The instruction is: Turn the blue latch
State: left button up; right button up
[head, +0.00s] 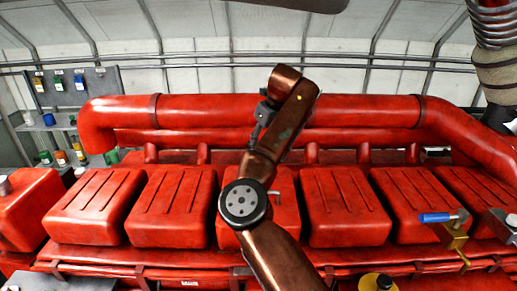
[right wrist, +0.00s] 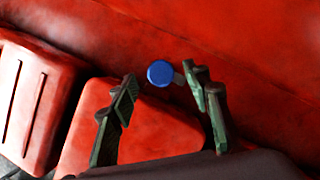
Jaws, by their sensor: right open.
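In the right wrist view a blue round knob (right wrist: 160,73), seen end-on with a short grey stem at its right, shows between the fingertips of my right gripper (right wrist: 162,84). The fingers are open, one on either side, and I cannot tell whether they touch it. In the head view my brown right arm rises through the middle, and its gripper (head: 261,118) is small and partly hidden near the red pipe. A blue handle (head: 436,217) on a brass fitting (head: 453,242) is at the right; I cannot tell whether it is the same blue part. My left gripper is out of view.
A row of red ribbed boxes (head: 175,205) spans the engine below a thick red pipe (head: 375,110). A shelf panel (head: 75,90) with small coloured containers stands at the far left. A yellow cap (head: 378,283) is at the bottom. A ribbed hose (head: 492,50) is at upper right.

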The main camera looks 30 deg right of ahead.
jog(key=v, duration=0.9)
